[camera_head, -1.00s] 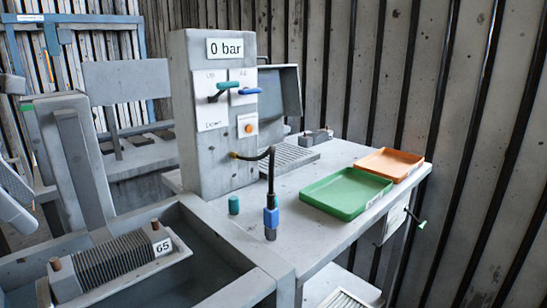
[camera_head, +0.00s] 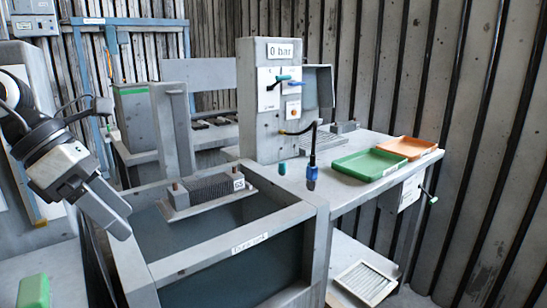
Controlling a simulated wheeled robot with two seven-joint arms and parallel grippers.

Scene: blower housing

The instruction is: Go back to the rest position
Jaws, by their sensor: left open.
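My left gripper (camera_head: 108,210) comes in from the left, above the floor gap beside the grey tank (camera_head: 208,262). Its pale fingers point down and to the right, and nothing shows between them; it is open. It is apart from the tank's left wall, as far as this view shows. The finned block labelled 65 (camera_head: 208,189) lies on a support across the back of the tank, to the right of the gripper. My right gripper is out of view.
A pillar reading 0 bar (camera_head: 258,130) stands on the bench. A black hose with a blue fitting (camera_head: 311,173), a green tray (camera_head: 367,165) and an orange tray (camera_head: 407,147) are on the right. A green block (camera_head: 33,290) sits at lower left. A filter panel (camera_head: 366,282) lies low right.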

